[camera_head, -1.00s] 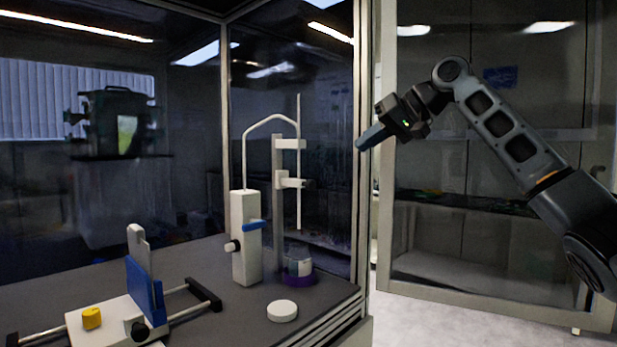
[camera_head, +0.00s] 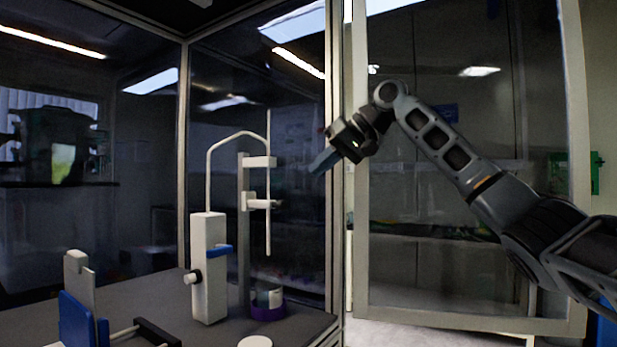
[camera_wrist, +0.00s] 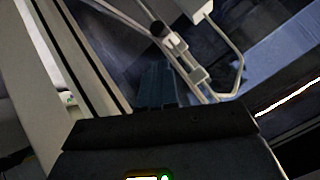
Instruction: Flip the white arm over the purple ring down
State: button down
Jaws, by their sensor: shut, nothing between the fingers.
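The purple ring (camera_head: 268,313) sits on the bench around the base of a small clear vessel (camera_head: 268,297), beside a grey upright post (camera_head: 244,230). Two white arms stick out from the post above the ring: an upper one (camera_head: 262,161) and a lower one (camera_head: 262,204). A thin vertical rod (camera_head: 268,235) passes by their ends. I cannot tell which arm is hinged. My gripper (camera_head: 318,165) is shut and empty, in the air right of the post, apart from it. In the wrist view its blue fingers (camera_wrist: 158,85) point toward the post and white arms (camera_wrist: 180,45).
A white box (camera_head: 208,270) with a blue lever (camera_head: 220,250) and a bent tube stands left of the post. A white disc (camera_head: 255,342) lies in front. A blue-and-white device (camera_head: 80,315) is at lower left. Glass walls and a metal frame post (camera_head: 335,200) stand close by.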

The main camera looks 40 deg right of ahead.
jog(key=p+x, duration=0.1)
jog(key=x, duration=0.8)
notch_tip(320, 180, down, 13)
jog(key=b, duration=0.1)
dwell(0.4)
jog(key=shift+f, duration=0.15)
